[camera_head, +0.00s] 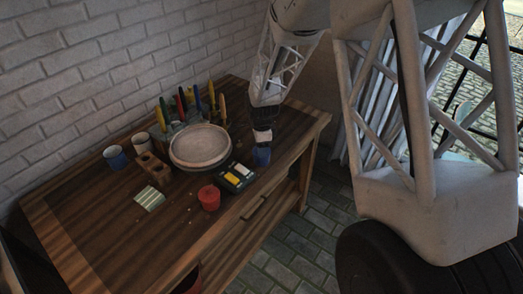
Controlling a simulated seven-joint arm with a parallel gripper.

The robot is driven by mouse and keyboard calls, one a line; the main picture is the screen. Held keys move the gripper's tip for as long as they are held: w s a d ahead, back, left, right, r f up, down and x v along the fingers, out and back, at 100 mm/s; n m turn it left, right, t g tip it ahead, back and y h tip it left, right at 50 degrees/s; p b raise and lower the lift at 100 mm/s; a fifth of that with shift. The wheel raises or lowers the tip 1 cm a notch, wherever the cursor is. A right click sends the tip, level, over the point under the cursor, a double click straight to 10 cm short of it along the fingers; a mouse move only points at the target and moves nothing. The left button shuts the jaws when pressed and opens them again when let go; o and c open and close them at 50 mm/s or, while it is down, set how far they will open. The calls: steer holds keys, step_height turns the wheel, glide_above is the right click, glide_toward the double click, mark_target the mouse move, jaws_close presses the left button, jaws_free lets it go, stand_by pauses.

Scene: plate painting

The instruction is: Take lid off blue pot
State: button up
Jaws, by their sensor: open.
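A small round blue pot (262,157) stands near the right end of the wooden table, close to its front edge. My gripper (262,145) points down right above the blue pot, at its top. The fingers are open but small and dark here. I cannot tell whether they touch the lid. The lid's edge is hidden by my gripper.
The table (85,215) also holds a round plate (200,145), a paint box (236,177), a red pot (209,198), a wooden block (153,169), a striped sponge (150,199), a blue cup (115,157) and several upright brushes. The left front is clear.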

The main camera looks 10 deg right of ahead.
jaws_close()
stand_by(0.3)
stand_by(0.3)
steer(key=shift+r, duration=1.5)
steer(key=shift+s+r, duration=0.2)
steer(key=shift+r, duration=0.1)
steer(key=s+d+r, duration=0.1)
steer(key=s+d, duration=0.1)
steer(key=s, duration=1.3)
steer(key=shift+s+r, duration=0.2)
